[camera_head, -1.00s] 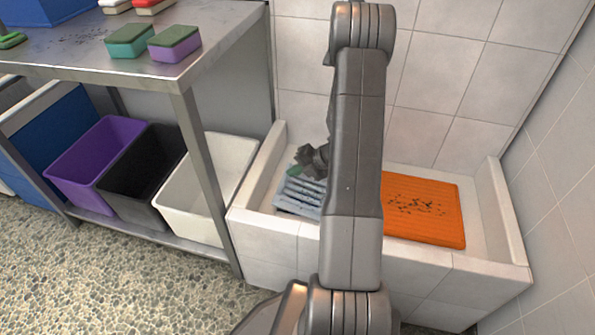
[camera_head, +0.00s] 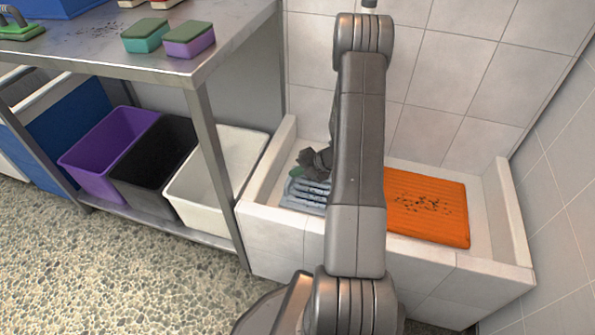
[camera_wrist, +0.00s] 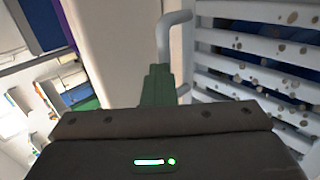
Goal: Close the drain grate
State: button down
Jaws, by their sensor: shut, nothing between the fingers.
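The drain grate (camera_head: 306,196) is a pale blue-grey slatted panel in the left part of the white tiled basin. My arm hides its right side in the head view, and I cannot tell whether it lies fully flat. In the wrist view its slats (camera_wrist: 250,85) fill the right side, with dark specks on and around them. A pale bent handle (camera_wrist: 176,42) rises at the grate's near edge. My gripper (camera_wrist: 158,85) is shut and empty, its green fingers beside or just in front of the handle. Contact is unclear. The gripper (camera_head: 298,173) is over the grate's back left.
An orange mat (camera_head: 425,207) with dark specks lies in the basin's right part. The basin's raised rim (camera_head: 262,185) surrounds them. A metal table (camera_head: 95,50) with sponges stands left, above purple (camera_head: 88,165), black (camera_head: 150,165) and white (camera_head: 190,205) bins.

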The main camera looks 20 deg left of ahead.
jog(key=p+v, duration=0.4)
jog(key=v, duration=0.9)
jog(key=shift+d+r, duration=0.2)
jog(key=shift+d, duration=0.15)
jog(key=shift+f, duration=0.1)
jog(key=b+x, duration=0.4)
jog(key=x, duration=0.9)
jog(key=shift+a+f, duration=0.15)
jog(key=shift+a, duration=0.15)
jog(key=shift+d, duration=0.1)
